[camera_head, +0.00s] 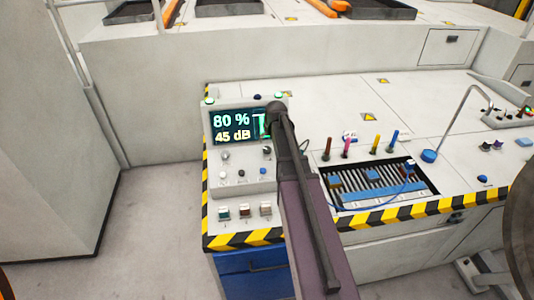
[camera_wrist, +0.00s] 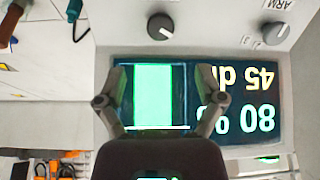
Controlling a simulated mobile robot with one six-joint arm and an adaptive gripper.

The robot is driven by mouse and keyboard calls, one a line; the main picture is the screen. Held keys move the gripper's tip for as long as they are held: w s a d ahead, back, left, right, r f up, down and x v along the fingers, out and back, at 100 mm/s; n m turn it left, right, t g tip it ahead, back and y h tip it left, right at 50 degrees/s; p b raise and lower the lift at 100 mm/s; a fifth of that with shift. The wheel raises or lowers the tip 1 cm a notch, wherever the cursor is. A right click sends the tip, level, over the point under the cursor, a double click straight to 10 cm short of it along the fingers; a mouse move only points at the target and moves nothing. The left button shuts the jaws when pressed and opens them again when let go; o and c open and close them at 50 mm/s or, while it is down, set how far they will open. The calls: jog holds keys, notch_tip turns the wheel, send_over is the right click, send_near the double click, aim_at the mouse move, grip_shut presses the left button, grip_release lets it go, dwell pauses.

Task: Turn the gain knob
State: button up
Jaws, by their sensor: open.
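A grey control box (camera_head: 240,187) on the bench has a lit display (camera_head: 232,128) reading 80 % and 45 dB. Two dark upper knobs sit below it, a left one (camera_head: 224,155) and a right one (camera_head: 266,150); I cannot read which is gain. The wrist view shows the box upside down, with one knob (camera_wrist: 160,27) near the middle and another (camera_wrist: 275,33) beside an "ARM" label. My gripper (camera_wrist: 163,78) is open and empty over the display, its fingers apart from both knobs. In the head view my arm hides the gripper and part of the display.
Small knobs and switches (camera_head: 241,174) fill the lower panel. To the right lie a slotted tray (camera_head: 375,185) with a blue cable, several colored upright tools (camera_head: 347,147), and a curved metal stand (camera_head: 428,156). Yellow-black striping (camera_head: 400,213) marks the bench edge above a blue drawer (camera_head: 250,273).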

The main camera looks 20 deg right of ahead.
aim_at(267, 150)
jog(key=shift+b+x, duration=4)
jog(key=shift+x, duration=0.65)
jog(key=shift+s, duration=0.1)
jog(key=c, duration=1.1)
jog(key=shift+a, duration=0.15)
jog(key=shift+c, duration=0.3)
